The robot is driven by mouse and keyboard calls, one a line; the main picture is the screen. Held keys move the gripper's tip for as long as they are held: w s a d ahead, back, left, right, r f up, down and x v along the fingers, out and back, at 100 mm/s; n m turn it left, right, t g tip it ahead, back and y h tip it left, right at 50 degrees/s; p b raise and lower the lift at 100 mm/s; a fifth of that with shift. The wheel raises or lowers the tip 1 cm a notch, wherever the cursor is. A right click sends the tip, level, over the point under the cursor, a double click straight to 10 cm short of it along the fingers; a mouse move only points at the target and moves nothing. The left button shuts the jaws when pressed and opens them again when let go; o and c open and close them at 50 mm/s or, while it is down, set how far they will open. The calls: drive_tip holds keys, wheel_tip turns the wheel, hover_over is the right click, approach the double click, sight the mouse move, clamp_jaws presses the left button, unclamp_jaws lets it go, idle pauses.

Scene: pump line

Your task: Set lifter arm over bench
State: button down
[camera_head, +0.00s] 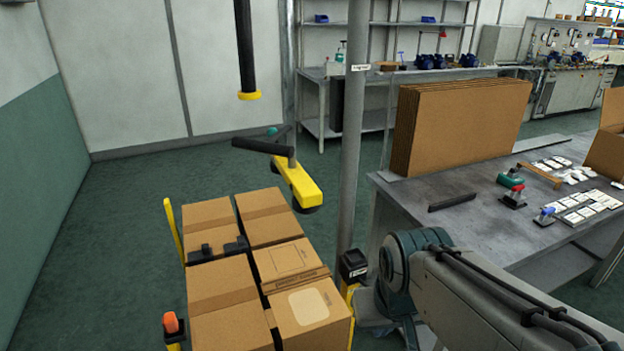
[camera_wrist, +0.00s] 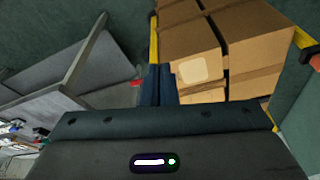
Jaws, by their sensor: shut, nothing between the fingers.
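A grey upright post (camera_head: 352,150) stands between the carton stack and the grey bench (camera_head: 400,200). A black hanging tube (camera_head: 245,45) with a yellow end ring is left of the post. No link between tube and head shows, and the overhead part of the lifter arm is out of view. My gripper (camera_wrist: 159,72) is shut and empty in the wrist view, its dark fingers side by side before the cartons. Its fingertips are not clear in the head view.
Stacked cartons (camera_head: 225,285) stand between yellow corner posts. A small black box (camera_head: 353,263) is at the post, close to my arm. The bench bears upright flat cardboard (camera_head: 460,120), toggle clamps (camera_head: 513,195) and small parts. The green floor at left is clear.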

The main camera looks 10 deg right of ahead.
drive_tip(key=shift+w+a, duration=0.1)
idle(0.3)
drive_tip(key=w+a+r+t+h, duration=0.1)
drive_tip(key=w+a+r+h, duration=0.1)
drive_tip(key=w+a+r, duration=0.6)
drive_tip(key=w+a+r+m+t+h+p, duration=0.1)
drive_tip(key=w+a+r+h, duration=0.2)
drive_tip(key=w+a+r, duration=0.5)
drive_tip(key=w+a, duration=0.3)
drive_tip(key=a, duration=0.5)
drive_tip(key=shift+w+r+h, duration=0.25)
drive_tip(key=shift+w+h, duration=0.05)
